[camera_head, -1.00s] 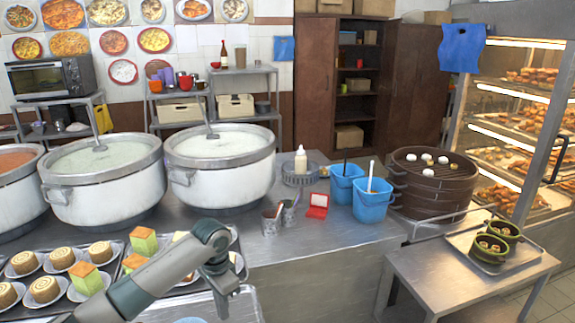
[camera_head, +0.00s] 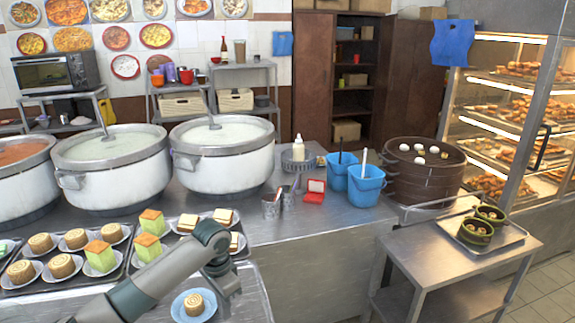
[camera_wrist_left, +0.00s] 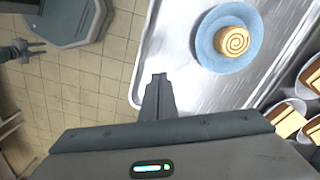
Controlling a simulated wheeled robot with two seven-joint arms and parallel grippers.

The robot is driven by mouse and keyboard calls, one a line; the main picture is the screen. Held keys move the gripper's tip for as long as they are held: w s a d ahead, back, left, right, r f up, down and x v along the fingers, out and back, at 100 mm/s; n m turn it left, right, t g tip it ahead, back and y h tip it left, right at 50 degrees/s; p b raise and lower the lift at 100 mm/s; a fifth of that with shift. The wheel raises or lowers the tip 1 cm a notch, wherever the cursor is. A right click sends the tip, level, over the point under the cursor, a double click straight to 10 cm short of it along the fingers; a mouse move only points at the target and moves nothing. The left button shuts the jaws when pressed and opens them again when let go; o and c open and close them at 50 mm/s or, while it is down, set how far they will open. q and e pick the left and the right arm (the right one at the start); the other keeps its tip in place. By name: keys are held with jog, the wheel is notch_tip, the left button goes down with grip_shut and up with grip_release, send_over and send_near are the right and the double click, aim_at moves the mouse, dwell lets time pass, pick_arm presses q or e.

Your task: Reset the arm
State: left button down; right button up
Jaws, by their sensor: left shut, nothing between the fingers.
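My left arm comes in from the bottom left of the head view. Its gripper (camera_head: 226,300) hangs over the front tray (camera_head: 252,290), beside a blue plate (camera_head: 178,309) with a swirl roll (camera_head: 194,304). In the left wrist view the fingers (camera_wrist_left: 158,78) are together and empty, at the tray's edge. The plate (camera_wrist_left: 207,55) and roll (camera_wrist_left: 236,42) lie apart from them to the right. A small grey pronged part (camera_wrist_left: 22,50) at the left edge looks like my right gripper; its jaw state is unclear. The right arm is not in the head view.
Large stockpots (camera_head: 222,165) stand on the steel counter (camera_head: 330,217). A tray of cakes (camera_head: 60,282) lies at the left. Blue buckets (camera_head: 366,185) and a steamer (camera_head: 421,178) stand at the right, near a side table (camera_head: 430,262) with green bowls. Tiled floor shows left of the front tray (camera_wrist_left: 110,85).

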pick_arm(q)
jog(key=s+d+f+n+t+h, duration=0.1)
jog(key=s+d+f+h, duration=0.1)
jog(key=s+d+f, duration=0.5)
jog(key=s+d+f+n+t+h, duration=0.1)
jog(key=s+f, duration=0.4)
jog(key=s, duration=0.7)
jog(key=s+a+n+t+y, duration=0.1)
jog(key=s+a+n+y, duration=0.15)
jog(key=s+a, duration=0.6)
jog(key=s+a+n+t+y, duration=0.1)
jog(key=s+a+n, duration=0.35)
jog(key=s, duration=0.75)
notch_tip(320, 180, down, 29)
jog(key=m+g+b, duration=0.2)
jog(key=s+a+f+g+b, duration=0.1)
jog(key=s+a+f, duration=0.3)
jog(key=s+f, duration=1.5)
notch_tip(320, 180, down, 2)
jog(key=shift+s+f+b, duration=0.1)
jog(key=shift+s+b, duration=0.1)
jog(key=shift+b, duration=0.7)
